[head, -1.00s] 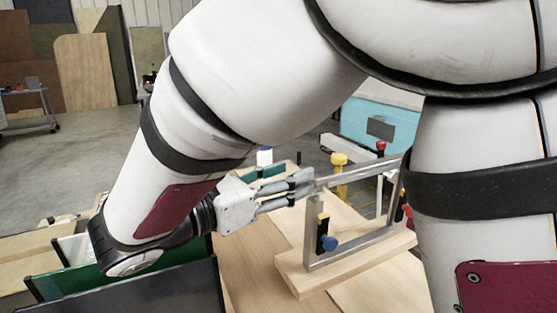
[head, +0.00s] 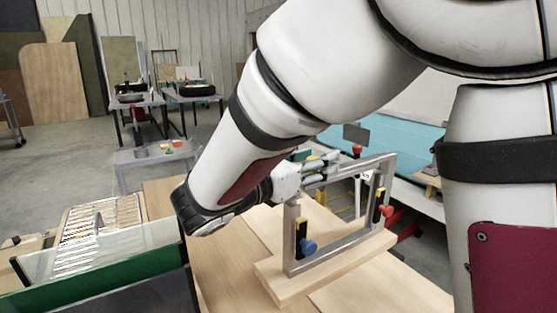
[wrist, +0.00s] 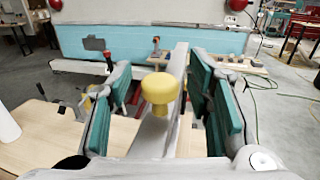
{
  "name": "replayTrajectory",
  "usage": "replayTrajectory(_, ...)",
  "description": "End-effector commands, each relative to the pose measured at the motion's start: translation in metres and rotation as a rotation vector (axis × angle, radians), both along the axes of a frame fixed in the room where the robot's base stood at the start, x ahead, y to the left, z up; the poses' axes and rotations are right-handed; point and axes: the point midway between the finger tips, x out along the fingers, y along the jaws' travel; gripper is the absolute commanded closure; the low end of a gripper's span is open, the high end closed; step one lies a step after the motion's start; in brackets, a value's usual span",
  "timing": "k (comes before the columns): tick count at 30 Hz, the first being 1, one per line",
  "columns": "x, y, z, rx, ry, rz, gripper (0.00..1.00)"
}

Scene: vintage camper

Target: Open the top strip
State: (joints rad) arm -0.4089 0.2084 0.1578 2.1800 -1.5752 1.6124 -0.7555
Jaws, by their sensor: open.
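A grey metal frame (head: 291,235) stands upright on a wooden base board (head: 330,268). Its top strip (head: 358,167) runs along the upper edge, and it also shows in the wrist view (wrist: 179,62) as a bar between my fingers. A yellow knob (wrist: 160,90) sits just left of the strip there, also between the fingers. My gripper (head: 326,166) is at the left part of the strip, its green-padded fingers (wrist: 165,98) apart on either side of knob and strip. I see no clear contact. My gripper hides the knob's surroundings in the head view.
Blue (head: 308,247) and red (head: 386,211) knobs sit on the frame's sides. A green-walled bin (head: 100,262) is at the left. The wooden tabletop (head: 225,260) is bare left of the frame.

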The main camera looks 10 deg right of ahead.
Motion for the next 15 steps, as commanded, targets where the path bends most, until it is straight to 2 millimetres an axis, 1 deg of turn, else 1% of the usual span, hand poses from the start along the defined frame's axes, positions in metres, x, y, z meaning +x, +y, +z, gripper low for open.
replayTrajectory(5,0.0001,-0.0001,0.0,0.0,0.0,0.0,0.54)
replayTrajectory(6,0.0001,-0.0001,0.0,0.0,0.0,0.0,0.56)
replayTrajectory(12,-0.0001,0.0001,-0.0001,0.0,0.0,0.0,1.0)
replayTrajectory(15,-0.0001,0.0001,-0.0001,0.0,0.0,0.0,1.0)
